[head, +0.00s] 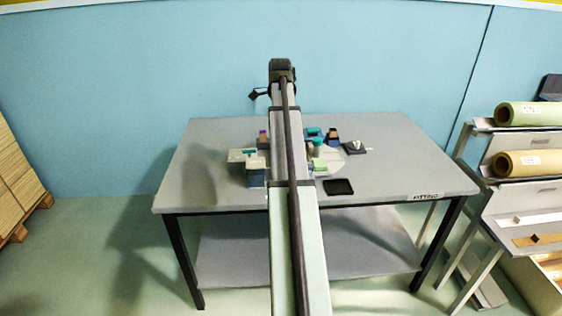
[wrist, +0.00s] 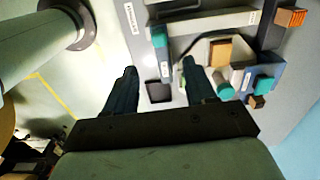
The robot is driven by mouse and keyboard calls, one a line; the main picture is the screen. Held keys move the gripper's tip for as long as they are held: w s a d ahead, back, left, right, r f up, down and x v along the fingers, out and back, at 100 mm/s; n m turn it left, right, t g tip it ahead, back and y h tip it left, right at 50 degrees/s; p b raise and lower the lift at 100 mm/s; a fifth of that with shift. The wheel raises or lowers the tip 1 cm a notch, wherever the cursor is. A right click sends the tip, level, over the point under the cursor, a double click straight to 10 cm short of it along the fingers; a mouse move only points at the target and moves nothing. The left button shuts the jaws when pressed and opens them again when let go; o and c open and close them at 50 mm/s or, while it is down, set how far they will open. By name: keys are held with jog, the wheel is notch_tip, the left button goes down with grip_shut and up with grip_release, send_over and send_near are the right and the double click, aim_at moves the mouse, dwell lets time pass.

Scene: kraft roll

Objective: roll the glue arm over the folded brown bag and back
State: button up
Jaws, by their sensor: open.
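My gripper (wrist: 157,78) is open in the wrist view, its two dark fingers apart with nothing between them. A flat black tray (wrist: 157,92) shows beyond the gap, on the table. A tan-brown flat piece (wrist: 218,53), possibly the folded brown bag, lies among blue-grey and teal parts to the right of the fingers. A dark curved bar (wrist: 197,40) runs beside it; I cannot tell whether it is the glue arm. In the head view my arm crosses the cluster of parts and hides its middle; my gripper cannot be made out there.
The grey table (head: 225,140) has free room at its left and right. The black tray (head: 338,187) lies near its front edge. A rack at the right holds a green roll (head: 530,114) and a brown roll (head: 525,163). Stacked cardboard (head: 15,185) stands at the left.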

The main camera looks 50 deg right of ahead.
notch_tip(320, 180, down, 14)
jog(key=shift+s+r, duration=0.15)
jog(key=shift+r, duration=0.05)
dwell(0.4)
grip_shut()
dwell(0.6)
